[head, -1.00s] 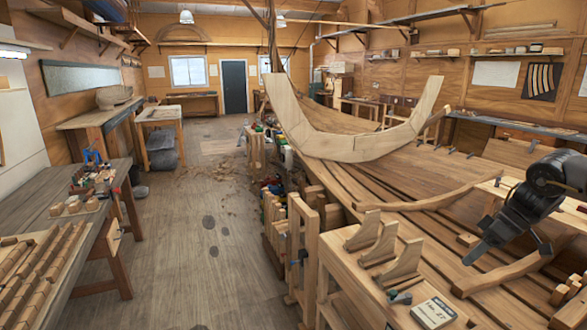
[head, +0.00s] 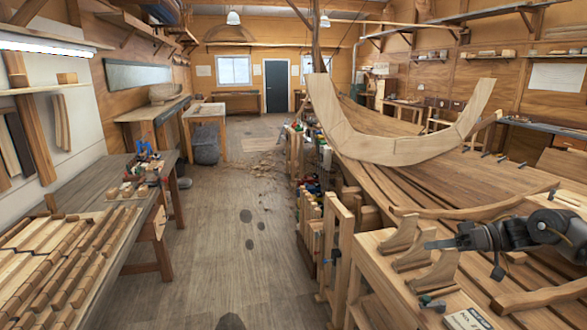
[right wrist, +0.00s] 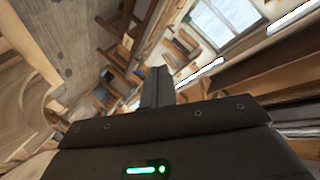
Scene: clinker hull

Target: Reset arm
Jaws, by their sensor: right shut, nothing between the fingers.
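My right gripper (head: 432,245) is shut and empty. In the head view its dark arm comes in from the right edge and lies roughly level, with the fingers pointing left. In the picture the fingertips are just right of the wooden brackets (head: 398,236) on the bench at the hull's side; I cannot tell the gap in depth. In the right wrist view the closed fingers (right wrist: 158,84) point up the picture, with nothing between them. My left gripper is out of view.
The wooden hull (head: 450,180) with its curved frame (head: 400,150) fills the right side. A workbench (head: 110,185) with timber strips (head: 60,255) stands at the left. A clear floor aisle (head: 230,225) runs between them. A labelled box (head: 470,320) sits below my right arm in the picture.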

